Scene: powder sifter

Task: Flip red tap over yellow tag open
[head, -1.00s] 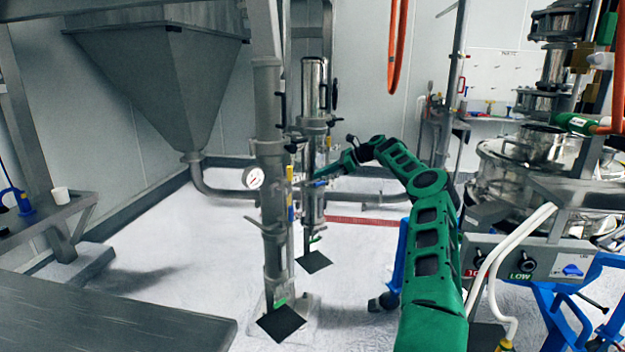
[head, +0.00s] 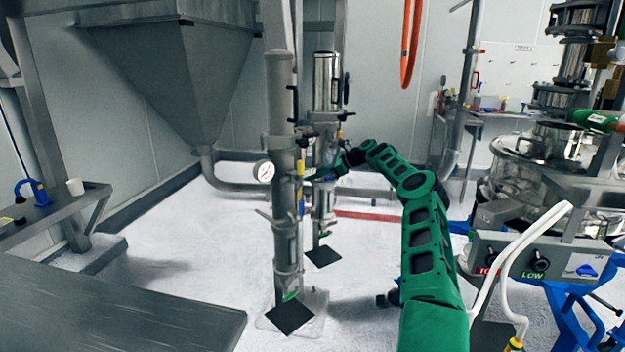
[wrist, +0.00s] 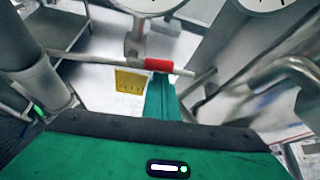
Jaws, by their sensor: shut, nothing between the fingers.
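The red tap (wrist: 158,64) is a short red sleeve on a thin pale bar, in the upper middle of the wrist view. The yellow tag (wrist: 130,81) hangs just below and left of it. My gripper (wrist: 160,88) is shut, with its green fingers pointing up at the red tap. The fingertips overlap the tap's lower edge in the picture; I cannot tell whether they touch. In the head view my gripper (head: 314,178) is beside the front metal column (head: 282,110), partly hidden behind it. A yellow patch (head: 300,168) shows on that column; the red tap is not clear there.
A pressure gauge (head: 264,171) sits on the column's left side. A second shiny column (head: 325,85) stands close behind. A hopper (head: 175,75) is at the back left, a bench (head: 100,310) at front left, and the sifter (head: 530,165) at right.

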